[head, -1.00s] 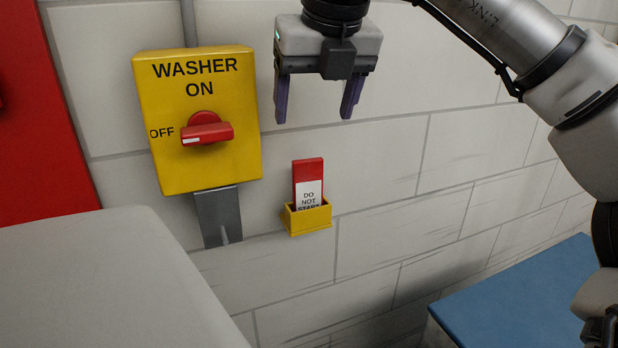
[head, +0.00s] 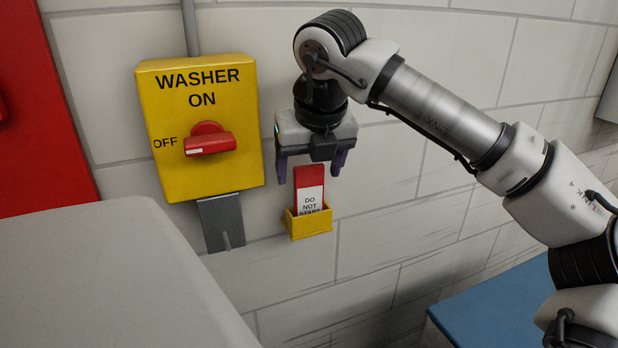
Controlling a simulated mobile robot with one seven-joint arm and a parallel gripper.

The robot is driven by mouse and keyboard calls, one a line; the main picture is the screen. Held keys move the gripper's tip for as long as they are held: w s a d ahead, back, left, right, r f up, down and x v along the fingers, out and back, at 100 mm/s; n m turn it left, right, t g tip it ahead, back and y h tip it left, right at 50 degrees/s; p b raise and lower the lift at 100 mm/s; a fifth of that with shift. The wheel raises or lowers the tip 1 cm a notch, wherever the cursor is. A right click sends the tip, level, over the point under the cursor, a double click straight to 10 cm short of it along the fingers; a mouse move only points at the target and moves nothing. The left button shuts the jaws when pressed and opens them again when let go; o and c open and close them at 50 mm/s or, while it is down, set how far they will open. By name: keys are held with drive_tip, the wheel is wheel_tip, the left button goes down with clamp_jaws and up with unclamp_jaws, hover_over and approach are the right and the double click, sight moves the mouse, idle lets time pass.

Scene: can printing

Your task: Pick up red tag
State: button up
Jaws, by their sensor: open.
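The red tag (head: 310,175) stands upright in a small yellow holder (head: 310,225) on the wall. Its white label reads "DO NOT START", with the lower part hidden in the holder. My gripper (head: 310,172) points down just above the tag, its two dark purple fingers open. One finger is on the left and one on the right of the tag's top edge. Nothing is held. I cannot tell how far the fingers are from the wall or whether they touch the tag.
A yellow washer switch box (head: 203,180) with a red knob (head: 210,143) is mounted left of the tag. A grey surface (head: 100,280) fills the lower left. A red panel (head: 40,120) is at far left. A blue-topped block (head: 490,305) is at lower right.

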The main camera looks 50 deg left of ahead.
drive_tip(key=shift+x, duration=0.95)
drive_tip(key=shift+c, duration=0.3)
drive_tip(key=c, duration=1)
drive_tip(key=shift+r, duration=0.2)
